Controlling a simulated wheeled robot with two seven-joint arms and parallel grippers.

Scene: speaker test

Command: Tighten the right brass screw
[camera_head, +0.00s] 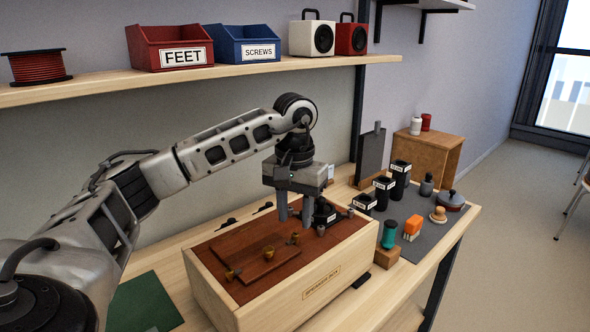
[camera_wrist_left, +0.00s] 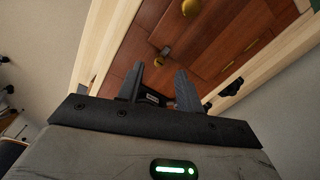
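A wooden speaker box (camera_head: 330,272) with a red-brown top lies on the bench in the head view. On it is a raised wooden panel (camera_head: 252,247) with brass screws: a left one (camera_head: 232,274), a middle one (camera_head: 269,253) and the right brass screw (camera_head: 295,238). My left gripper (camera_head: 295,217) points down over the box, behind the right screw in the picture. Its fingers are apart with no screw between them. In the left wrist view the fingertips (camera_wrist_left: 160,70) are apart, and a brass screw (camera_wrist_left: 165,52) shows just beyond them. My right gripper is out of view.
A black round part with a pale label (camera_head: 326,213) is close by the fingers on the box. A shelf (camera_head: 200,82) carries crates above.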

